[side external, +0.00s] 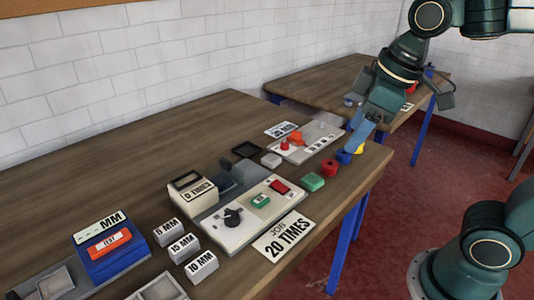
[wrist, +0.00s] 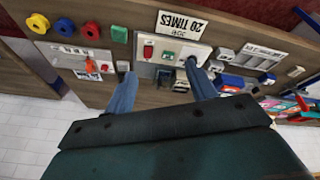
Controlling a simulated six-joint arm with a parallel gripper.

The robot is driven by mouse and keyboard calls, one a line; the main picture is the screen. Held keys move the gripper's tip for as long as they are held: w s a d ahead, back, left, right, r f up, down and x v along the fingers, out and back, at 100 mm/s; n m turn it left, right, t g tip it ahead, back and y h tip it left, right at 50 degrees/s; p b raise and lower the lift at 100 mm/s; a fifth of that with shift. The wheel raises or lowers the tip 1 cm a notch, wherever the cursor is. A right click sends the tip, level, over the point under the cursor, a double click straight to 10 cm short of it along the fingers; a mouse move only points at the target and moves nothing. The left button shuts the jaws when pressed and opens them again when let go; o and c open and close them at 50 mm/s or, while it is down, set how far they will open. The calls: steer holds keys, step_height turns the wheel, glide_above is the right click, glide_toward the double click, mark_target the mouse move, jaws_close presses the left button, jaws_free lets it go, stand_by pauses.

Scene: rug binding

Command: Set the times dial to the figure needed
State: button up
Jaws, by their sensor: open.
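The times machine has a pale panel (side external: 250,222) with a black dial (side external: 232,217), a green button (side external: 260,200) and a red switch (side external: 280,186). Its display (side external: 198,191) appears to read 0 TIMES. A white job card (side external: 284,238) reading 20 TIMES lies at the panel's front. My gripper (side external: 355,140) is open and empty, above the table's far right end, away from the dial. In the wrist view my gripper (wrist: 160,88) has its blue fingers apart. The panel (wrist: 158,60) shows between and beyond them; the right finger partly hides the dial area.
White blocks marked 5, 15 and 10 MM (side external: 183,246) and a blue MM unit (side external: 108,246) stand at the left. A green block (side external: 313,181) and a red spool (side external: 329,168) sit near the right edge. A second panel (side external: 305,148) lies behind them.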

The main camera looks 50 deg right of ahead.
steer(key=w+a+f+n+g, duration=0.2)
steer(key=w+a+n, duration=0.5)
steer(key=w, duration=0.4)
steer(key=n+g, duration=0.2)
steer(key=n, duration=0.4)
glide_above(232, 216)
step_height(232, 216, down, 7)
steer(key=shift+r, duration=0.15)
steer(key=shift+w, duration=0.1)
step_height(232, 216, down, 14)
steer(key=shift+r, duration=0.1)
steer(key=c, duration=1)
